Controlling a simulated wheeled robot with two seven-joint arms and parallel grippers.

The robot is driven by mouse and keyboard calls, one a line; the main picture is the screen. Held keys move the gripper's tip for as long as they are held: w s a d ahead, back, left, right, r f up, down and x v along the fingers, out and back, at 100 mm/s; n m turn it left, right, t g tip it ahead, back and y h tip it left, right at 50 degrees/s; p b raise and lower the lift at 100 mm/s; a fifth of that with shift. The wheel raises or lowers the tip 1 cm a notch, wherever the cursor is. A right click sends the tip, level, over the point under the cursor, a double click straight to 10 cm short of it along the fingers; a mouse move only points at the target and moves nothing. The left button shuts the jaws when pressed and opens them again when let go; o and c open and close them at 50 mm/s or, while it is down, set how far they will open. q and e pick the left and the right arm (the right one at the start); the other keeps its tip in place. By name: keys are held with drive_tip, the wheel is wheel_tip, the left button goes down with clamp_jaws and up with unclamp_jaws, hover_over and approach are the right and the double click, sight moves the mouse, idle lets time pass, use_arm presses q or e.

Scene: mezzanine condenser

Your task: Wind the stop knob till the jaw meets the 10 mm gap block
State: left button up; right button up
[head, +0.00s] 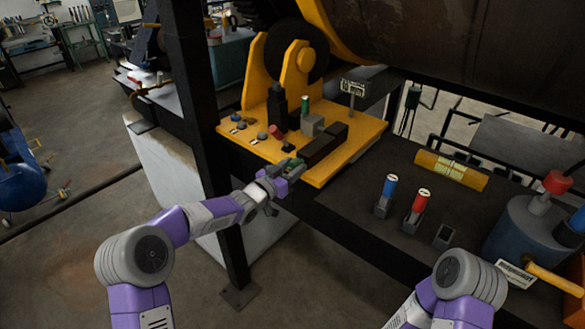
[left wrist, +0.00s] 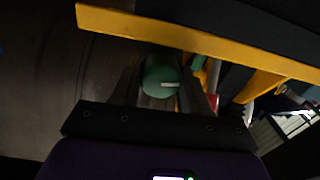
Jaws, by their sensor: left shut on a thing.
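The stop knob, a green round knob with a pale mark on its face, shows in the left wrist view (left wrist: 162,76) between my left gripper's fingers (left wrist: 168,98). In the head view my left gripper (head: 284,172) is at the front edge of the yellow plate, shut on the knob and partly covering it. Behind it on the plate lies a long black block (head: 325,144), likely the jaw or its slide. A grey block (head: 313,124) stands beside it, with a green-handled piece (head: 305,103), possibly the gap block. Contact between jaw and block cannot be told. My right gripper is out of view.
The yellow plate (head: 350,160) also carries small knobs and a red piece (head: 277,131). On the dark bench stand blue-handled (head: 389,187) and red-handled (head: 421,201) pieces, an empty socket (head: 443,236) and a yellow level (head: 451,170). A black post (head: 202,120) stands left.

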use_arm(q)
drive_tip(key=m+b, duration=0.2)
drive_tip(key=b, duration=0.1)
drive_tip(key=m+b, duration=0.2)
drive_tip(key=b, duration=0.1)
drive_tip(key=shift+f+m, duration=0.2)
drive_tip(key=shift+m, duration=0.1)
drive_tip(key=shift+r+m+b, duration=0.15)
drive_tip(key=shift+m+b, duration=0.25)
drive_tip(key=shift+m, duration=0.1)
drive_tip(key=o, duration=1.1)
drive_tip(key=shift+c, duration=0.2)
